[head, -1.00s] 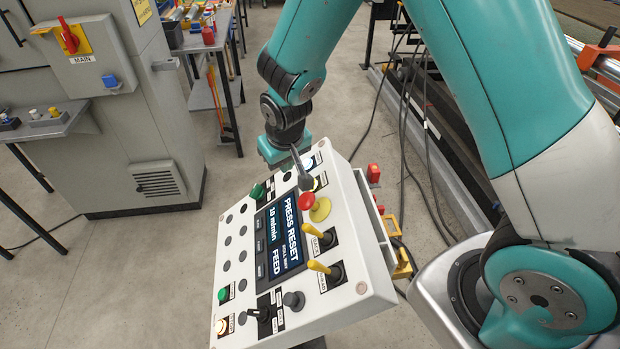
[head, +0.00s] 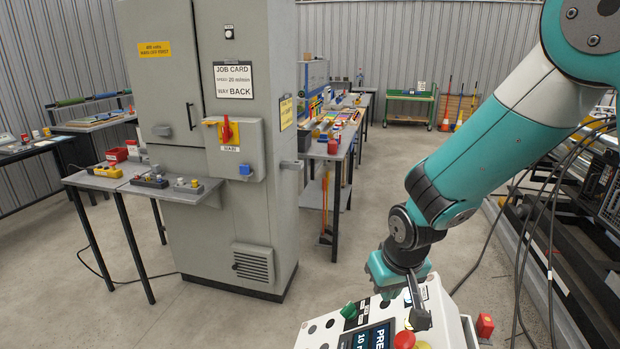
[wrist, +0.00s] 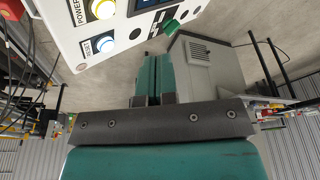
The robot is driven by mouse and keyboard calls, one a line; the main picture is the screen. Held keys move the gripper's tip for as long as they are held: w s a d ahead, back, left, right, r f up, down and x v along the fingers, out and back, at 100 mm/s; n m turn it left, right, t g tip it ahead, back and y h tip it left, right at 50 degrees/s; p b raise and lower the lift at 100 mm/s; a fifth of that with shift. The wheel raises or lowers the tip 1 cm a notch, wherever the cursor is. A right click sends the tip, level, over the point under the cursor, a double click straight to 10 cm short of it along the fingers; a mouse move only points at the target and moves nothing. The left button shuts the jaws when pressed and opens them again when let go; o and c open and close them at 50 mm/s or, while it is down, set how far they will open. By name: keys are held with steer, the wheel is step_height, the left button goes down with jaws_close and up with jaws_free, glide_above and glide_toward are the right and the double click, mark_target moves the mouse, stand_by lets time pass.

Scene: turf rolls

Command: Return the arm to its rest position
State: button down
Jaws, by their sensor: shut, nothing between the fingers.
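My teal arm comes down from the upper right in the head view. My gripper (head: 416,294) is just above the top edge of the white control panel (head: 312,333), and most of its fingers are hidden there. In the wrist view my gripper (wrist: 154,58) has its two teal fingers together with nothing between them. The white panel (wrist: 75,40) is close by in that view, with a yellow-ringed POWER lamp (wrist: 101,9), a lit RESET lamp (wrist: 100,44) and a green selector (wrist: 171,26). The fingers appear apart from the panel.
A grey cabinet (head: 270,180) with a red switch (head: 226,128) and a job card stands left of my arm. Dark machinery and hanging cables are at the right. The floor before the cabinet is clear.

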steer(key=s+a+r+n+g+y+b, duration=0.1)
steer(key=s+r, duration=0.4)
steer(key=s, duration=0.6)
steer(key=s+a+r+n+g+y+b, duration=0.1)
steer(key=s+r+n+g+y+b, duration=0.1)
steer(key=s, duration=0.9)
step_height(320, 180, up, 3)
steer(key=shift+s+a+r+n+y+b, duration=0.2)
steer(key=shift+s+n+y+b, duration=0.15)
steer(key=shift+n+b, duration=0.6)
